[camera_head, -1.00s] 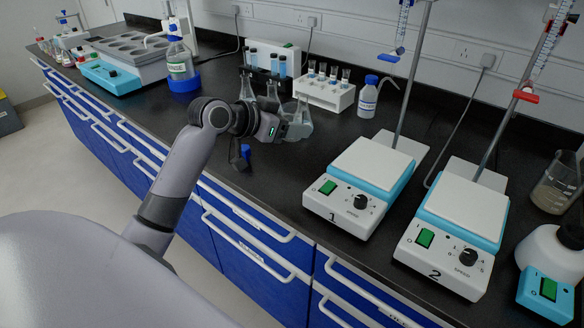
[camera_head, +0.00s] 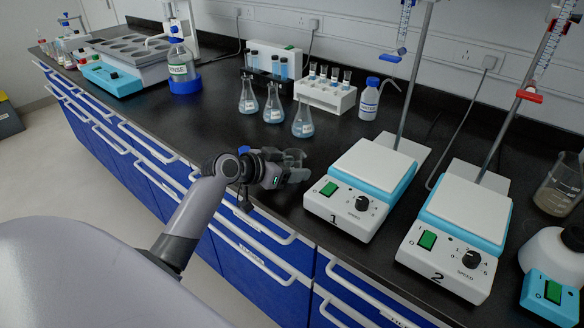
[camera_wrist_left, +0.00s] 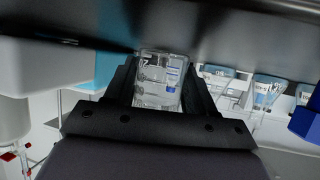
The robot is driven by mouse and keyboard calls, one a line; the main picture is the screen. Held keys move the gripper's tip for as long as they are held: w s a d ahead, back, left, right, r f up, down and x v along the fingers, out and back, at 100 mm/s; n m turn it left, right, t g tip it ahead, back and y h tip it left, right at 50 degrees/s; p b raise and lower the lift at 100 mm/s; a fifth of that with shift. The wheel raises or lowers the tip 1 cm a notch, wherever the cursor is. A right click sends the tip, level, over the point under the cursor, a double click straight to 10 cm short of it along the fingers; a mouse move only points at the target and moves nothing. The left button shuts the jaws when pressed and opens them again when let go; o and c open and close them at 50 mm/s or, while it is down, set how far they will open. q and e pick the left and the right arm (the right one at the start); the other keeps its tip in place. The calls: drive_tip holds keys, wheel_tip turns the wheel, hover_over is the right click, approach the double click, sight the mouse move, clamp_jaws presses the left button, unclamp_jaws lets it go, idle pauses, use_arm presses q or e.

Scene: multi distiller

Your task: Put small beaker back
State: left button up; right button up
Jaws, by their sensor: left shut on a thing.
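My left gripper (camera_head: 297,172) is over the front part of the black bench, left of stirrer 1. It is shut on a small clear glass beaker (camera_head: 293,156). In the left wrist view the beaker (camera_wrist_left: 160,82) sits between the two dark fingers of the gripper (camera_wrist_left: 160,95), with graduation marks and a blue-and-white patch showing on or through its glass. The gripper partly hides the beaker in the head view. I cannot tell whether the beaker touches the bench. My right gripper is not in view.
Three conical flasks (camera_head: 273,104) stand behind the gripper, before a white tube rack (camera_head: 325,93) and a wash bottle (camera_head: 369,100). Stirrer 1 (camera_head: 346,203) and stirrer 2 (camera_head: 446,245) stand to the right.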

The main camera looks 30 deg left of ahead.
use_arm(q)
drive_tip(key=shift+f, duration=0.15)
drive_tip(key=o, duration=1.1)
drive_tip(key=shift+o, duration=0.2)
drive_tip(key=shift+r, duration=0.25)
drive_tip(key=shift+s+a, duration=0.15)
drive_tip(key=shift+s, duration=0.15)
drive_tip(key=v, duration=1.1)
drive_tip(key=shift+s+r, duration=0.15)
